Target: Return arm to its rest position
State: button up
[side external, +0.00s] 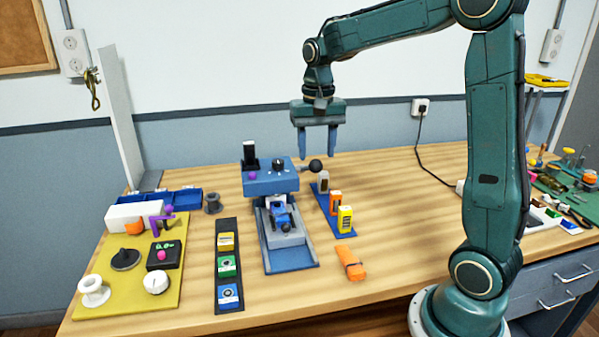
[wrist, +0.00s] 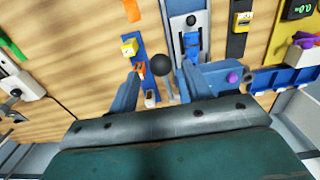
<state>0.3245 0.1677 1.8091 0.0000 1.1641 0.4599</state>
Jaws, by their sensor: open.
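My gripper (side external: 318,155) hangs above the back of the wooden table, fingers pointing down, open and empty. It is behind and a little right of the blue machine (side external: 270,183), which has a black ball knob (side external: 315,165) on its side. In the wrist view the open fingers of my gripper (wrist: 168,90) frame the black ball knob (wrist: 162,64), which lies beyond them. I cannot tell the exact height of the fingers above the table.
A blue strip (side external: 345,232) holds orange and yellow blocks. A black tray (side external: 229,290) and a yellow board (side external: 170,290) with several parts are at left. The table's right middle (side external: 410,215) is clear.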

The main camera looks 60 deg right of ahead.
jog(key=shift+s+a+r, duration=0.3)
jog(key=s+a+r+n+t, duration=0.1)
jog(key=s+a+n, duration=0.3)
jog(key=s, duration=0.5)
jog(key=s+a+r+n+t, duration=0.1)
jog(key=s+a+n+t, duration=0.3)
jog(key=s+a, duration=0.3)
jog(key=shift+s+a+n+t, duration=0.3)
jog(key=shift+s+a+n, duration=0.15)
jog(key=shift+s, duration=0.8)
